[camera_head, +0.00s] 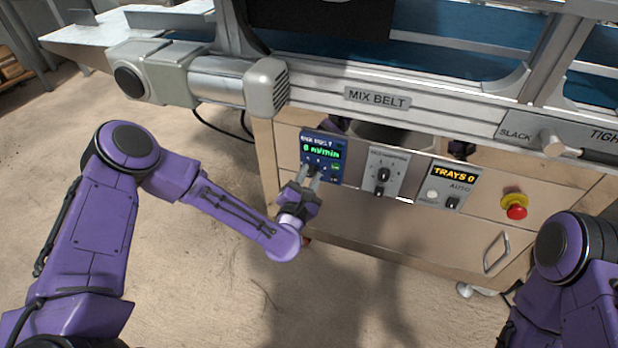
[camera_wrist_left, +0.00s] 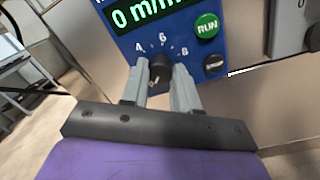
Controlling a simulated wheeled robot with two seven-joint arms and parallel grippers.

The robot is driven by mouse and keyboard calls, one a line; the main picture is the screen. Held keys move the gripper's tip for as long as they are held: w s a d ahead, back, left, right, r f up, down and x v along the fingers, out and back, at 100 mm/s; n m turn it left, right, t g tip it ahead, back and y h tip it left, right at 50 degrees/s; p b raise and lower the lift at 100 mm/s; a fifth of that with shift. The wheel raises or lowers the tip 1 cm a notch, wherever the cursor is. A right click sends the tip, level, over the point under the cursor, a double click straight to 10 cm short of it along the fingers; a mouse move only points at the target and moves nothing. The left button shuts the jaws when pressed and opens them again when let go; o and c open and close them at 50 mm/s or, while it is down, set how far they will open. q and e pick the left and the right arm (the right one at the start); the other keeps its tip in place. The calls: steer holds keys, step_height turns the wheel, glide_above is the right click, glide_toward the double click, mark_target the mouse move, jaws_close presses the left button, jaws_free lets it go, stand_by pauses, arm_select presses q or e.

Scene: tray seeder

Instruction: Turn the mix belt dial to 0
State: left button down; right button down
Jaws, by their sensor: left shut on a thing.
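The blue mix belt panel (camera_head: 318,150) is on the cabinet front, and its green display reads 0 m/min. It fills the upper part of the left wrist view (camera_wrist_left: 140,40). The black dial (camera_wrist_left: 160,68) sits below the display, with the marks 4, 6 and 8 showing around it. My left gripper (camera_head: 310,172) is at the panel, its two fingers (camera_wrist_left: 165,88) on either side of the dial and shut on it. The fingers and dial hide the lower marks. My right arm (camera_head: 575,270) shows at the right edge, but its gripper is not in view.
A green RUN button (camera_wrist_left: 207,27) and a small black knob (camera_wrist_left: 214,63) sit right of the dial. Further right are a grey panel (camera_head: 384,172), the trays counter panel (camera_head: 448,185) and a red emergency stop (camera_head: 515,210). The conveyor rail (camera_head: 378,99) overhangs above.

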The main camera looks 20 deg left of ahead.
arm_select(q)
steer(key=shift+f, duration=0.1)
steer(key=c, duration=0.8)
jaws_free()
steer(key=shift+c, duration=0.2)
steer(key=s+p, duration=0.1)
steer(key=s, duration=0.9)
steer(key=shift+s+f, duration=0.15)
steer(key=shift+s, duration=0.15)
